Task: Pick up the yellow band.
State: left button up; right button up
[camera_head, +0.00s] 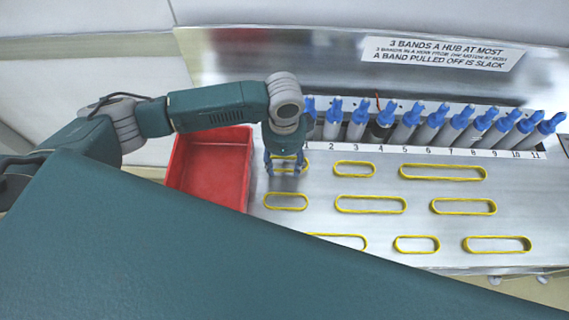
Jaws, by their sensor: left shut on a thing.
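Several yellow bands lie flat on the metal work surface, in rows and of different lengths. My left gripper (286,169) points down at the left end of the back row and is shut on a short yellow band (291,169). The fingers partly cover this band, and I cannot tell whether it is lifted off the surface. Beside it to the right lies another short band (354,163), then a long band (442,180). A short band (286,209) lies just in front of the gripper. My right gripper is not in view.
A red tray (248,170) stands left of the bands and looks empty. Several blue-topped grey cylinders (434,127) stand in a numbered row behind. A sign (443,54) on the back panel limits bands per hub to three. My teal body covers the lower left.

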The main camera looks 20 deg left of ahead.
pick_arm(q)
notch_tip(320, 180, up, 19)
jog(key=b, duration=0.1)
jog(key=shift+b, duration=0.4)
jog(key=shift+f, duration=0.1)
dwell(0.3)
